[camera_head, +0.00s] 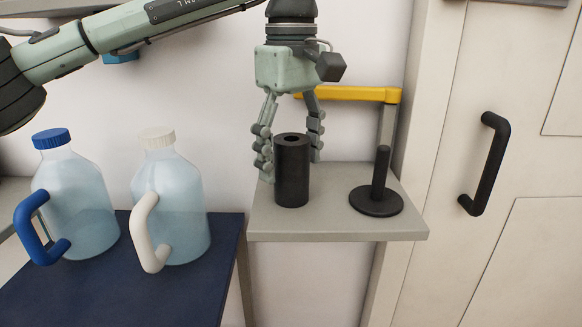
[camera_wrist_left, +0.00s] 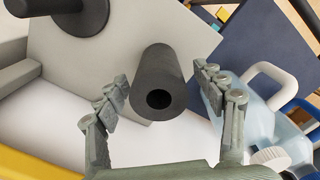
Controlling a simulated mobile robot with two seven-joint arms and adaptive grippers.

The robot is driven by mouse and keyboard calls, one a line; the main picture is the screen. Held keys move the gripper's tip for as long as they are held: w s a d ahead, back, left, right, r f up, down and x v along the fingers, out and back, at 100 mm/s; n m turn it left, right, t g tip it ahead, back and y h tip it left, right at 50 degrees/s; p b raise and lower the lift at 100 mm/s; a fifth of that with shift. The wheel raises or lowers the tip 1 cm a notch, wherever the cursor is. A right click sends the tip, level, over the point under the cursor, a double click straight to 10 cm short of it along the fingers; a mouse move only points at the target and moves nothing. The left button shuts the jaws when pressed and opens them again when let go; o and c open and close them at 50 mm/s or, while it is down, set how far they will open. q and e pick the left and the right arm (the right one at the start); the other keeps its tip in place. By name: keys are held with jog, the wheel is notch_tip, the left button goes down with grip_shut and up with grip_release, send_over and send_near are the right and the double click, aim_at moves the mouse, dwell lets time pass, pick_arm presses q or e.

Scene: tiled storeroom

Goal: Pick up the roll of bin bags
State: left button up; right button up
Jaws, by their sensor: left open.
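The roll of bin bags (camera_head: 292,172) is a black cylinder with a hole in its top, standing upright on a small grey shelf (camera_head: 340,229). My left gripper (camera_head: 290,165) points down from above, with its fingers on either side of the roll's upper part. It is open. In the left wrist view the roll (camera_wrist_left: 158,76) lies between the two spread fingers (camera_wrist_left: 168,105), with a visible gap on each side. My right gripper is in neither view.
A black upright holder with a round base (camera_head: 376,201) stands on the shelf, right of the roll. Two large jugs, one blue-capped (camera_head: 85,195) and one white-capped (camera_head: 178,200), stand on a dark blue surface (camera_head: 120,300) at left. A yellow-topped bar (camera_head: 360,94) is behind the shelf. A door handle (camera_head: 485,163) is at right.

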pick_arm(q)
jog(key=shift+f, duration=1.2)
jog(key=c, duration=1.4)
